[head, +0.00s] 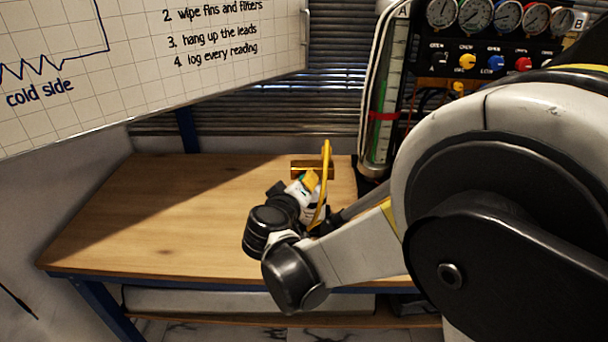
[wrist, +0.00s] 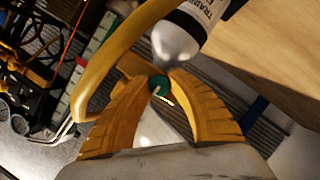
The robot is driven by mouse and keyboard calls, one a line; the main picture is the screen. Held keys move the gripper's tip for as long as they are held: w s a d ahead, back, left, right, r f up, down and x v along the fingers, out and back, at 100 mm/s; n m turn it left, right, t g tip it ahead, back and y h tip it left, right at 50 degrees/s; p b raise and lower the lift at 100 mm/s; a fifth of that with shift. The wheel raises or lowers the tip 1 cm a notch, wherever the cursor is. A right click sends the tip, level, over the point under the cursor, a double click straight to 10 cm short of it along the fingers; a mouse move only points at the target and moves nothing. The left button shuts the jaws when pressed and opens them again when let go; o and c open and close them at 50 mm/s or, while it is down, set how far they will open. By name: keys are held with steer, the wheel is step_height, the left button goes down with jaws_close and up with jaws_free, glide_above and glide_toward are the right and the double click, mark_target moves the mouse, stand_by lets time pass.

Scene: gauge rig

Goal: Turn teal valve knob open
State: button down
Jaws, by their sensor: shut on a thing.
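The teal valve knob (wrist: 157,83) is small and round in the wrist view, with a pale mark on its face. My gripper (wrist: 160,88) has its two yellow ribbed fingers on either side of the knob, and their tips are closed on it. A silver-domed white cylinder (wrist: 178,43) with printed lettering is just beyond the knob. In the head view my gripper (head: 307,181) is low over the workbench near its right end. The knob is mostly hidden there by my wrist and fingers.
A yellow curved bar (head: 325,185) rises close beside my gripper. The wooden workbench (head: 170,210) is clear on the left. A gauge panel (head: 490,50) with coloured knobs and a glass column (head: 386,120) stand behind to the right. A whiteboard (head: 130,80) hangs at upper left.

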steer(key=shift+f, duration=0.1)
stand_by(0.3)
steer(key=c, duration=1.2)
jaws_free()
steer(key=shift+d, duration=0.1)
steer(key=v, duration=1.2)
